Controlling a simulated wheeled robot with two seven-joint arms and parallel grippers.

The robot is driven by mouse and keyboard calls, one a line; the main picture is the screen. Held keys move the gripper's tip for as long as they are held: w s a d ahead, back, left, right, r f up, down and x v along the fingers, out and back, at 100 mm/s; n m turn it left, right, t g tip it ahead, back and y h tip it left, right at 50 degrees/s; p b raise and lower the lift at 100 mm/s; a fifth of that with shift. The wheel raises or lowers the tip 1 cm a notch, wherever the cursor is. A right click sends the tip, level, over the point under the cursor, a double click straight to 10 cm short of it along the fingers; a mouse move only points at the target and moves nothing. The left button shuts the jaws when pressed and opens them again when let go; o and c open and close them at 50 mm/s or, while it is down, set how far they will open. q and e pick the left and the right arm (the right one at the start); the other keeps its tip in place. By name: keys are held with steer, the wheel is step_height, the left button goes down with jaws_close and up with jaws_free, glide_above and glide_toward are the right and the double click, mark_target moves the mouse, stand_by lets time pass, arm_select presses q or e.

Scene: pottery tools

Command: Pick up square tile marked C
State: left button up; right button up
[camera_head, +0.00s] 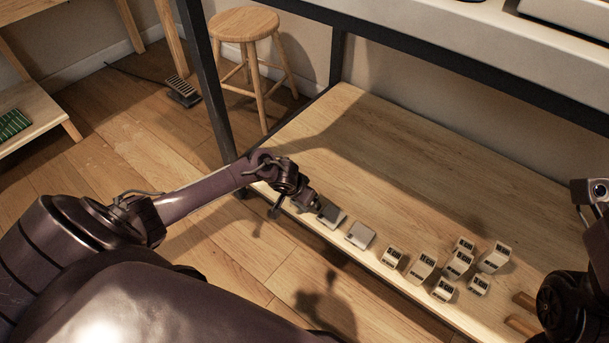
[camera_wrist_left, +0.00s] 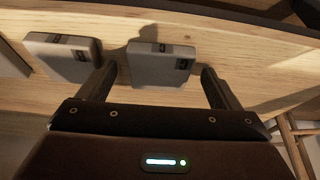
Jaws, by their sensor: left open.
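Two flat grey square tiles lie near the front edge of the wooden shelf. In the head view, one tile (camera_head: 333,216) is right beside my left gripper (camera_head: 314,203), and the other tile (camera_head: 360,236) is farther right. In the left wrist view, one tile (camera_wrist_left: 160,70) is centred between the open fingers of my left gripper (camera_wrist_left: 158,74), with a gap on each side. The other tile (camera_wrist_left: 60,58) is just left of the left finger. Both carry small dark marks, but I cannot read a letter. My right gripper's fingers are not visible.
Several small labelled blocks (camera_head: 458,264) stand to the right on the shelf (camera_head: 400,165). Two wooden rods (camera_head: 522,325) lie near my right arm. A dark table post (camera_head: 207,85) rises at the shelf's left end. The shelf behind the tiles is clear.

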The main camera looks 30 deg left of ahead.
arm_select(q)
steer(key=c, duration=1.1)
